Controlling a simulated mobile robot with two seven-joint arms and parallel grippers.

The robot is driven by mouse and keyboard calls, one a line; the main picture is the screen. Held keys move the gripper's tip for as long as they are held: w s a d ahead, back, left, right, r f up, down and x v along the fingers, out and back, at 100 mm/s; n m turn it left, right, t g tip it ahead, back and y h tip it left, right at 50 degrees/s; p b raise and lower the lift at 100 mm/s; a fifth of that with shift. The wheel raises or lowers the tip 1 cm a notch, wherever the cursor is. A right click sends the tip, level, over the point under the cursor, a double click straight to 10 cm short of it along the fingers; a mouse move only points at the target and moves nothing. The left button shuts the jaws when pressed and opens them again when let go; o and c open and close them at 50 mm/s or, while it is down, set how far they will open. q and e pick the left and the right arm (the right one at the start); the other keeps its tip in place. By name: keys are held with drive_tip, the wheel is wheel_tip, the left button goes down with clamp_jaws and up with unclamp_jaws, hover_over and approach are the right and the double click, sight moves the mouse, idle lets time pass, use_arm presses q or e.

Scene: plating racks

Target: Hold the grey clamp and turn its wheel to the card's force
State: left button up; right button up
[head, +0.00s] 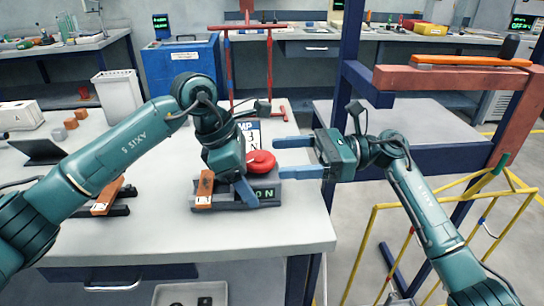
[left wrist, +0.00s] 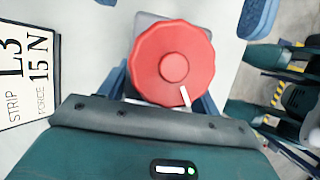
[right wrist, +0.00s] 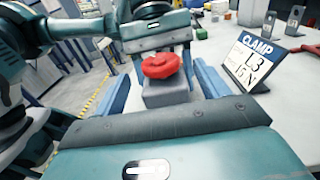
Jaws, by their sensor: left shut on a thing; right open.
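The grey clamp (head: 270,190) stands on the white table, topped by a red wheel (head: 262,162). Its green display shows "0 N", partly hidden by a finger of my left gripper (head: 243,185). That gripper is shut on the clamp body from above. In the left wrist view the wheel (left wrist: 172,60) has a white mark at its lower right. My right gripper (head: 280,158) is open, just right of the wheel, fingers pointing at it. In the right wrist view the wheel (right wrist: 160,65) lies ahead between the spread fingers.
An orange labelled strip (head: 204,186) is at the clamp's left side. A red stand (head: 228,70) rises behind. A blue post (head: 345,60) and yellow rack (head: 375,240) are to the right, near my right arm. The table's front is clear.

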sight(269, 155)
drive_tip(key=d, duration=0.8)
drive_tip(key=shift+w, duration=0.1)
drive_tip(key=a+g, duration=0.1)
drive_tip(key=a, duration=0.5)
drive_tip(key=a+n+g, duration=0.1)
drive_tip(key=a, duration=0.5)
drive_tip(key=shift+f+n, duration=0.1)
drive_tip(key=shift+n, duration=0.2)
drive_tip(key=c, duration=1)
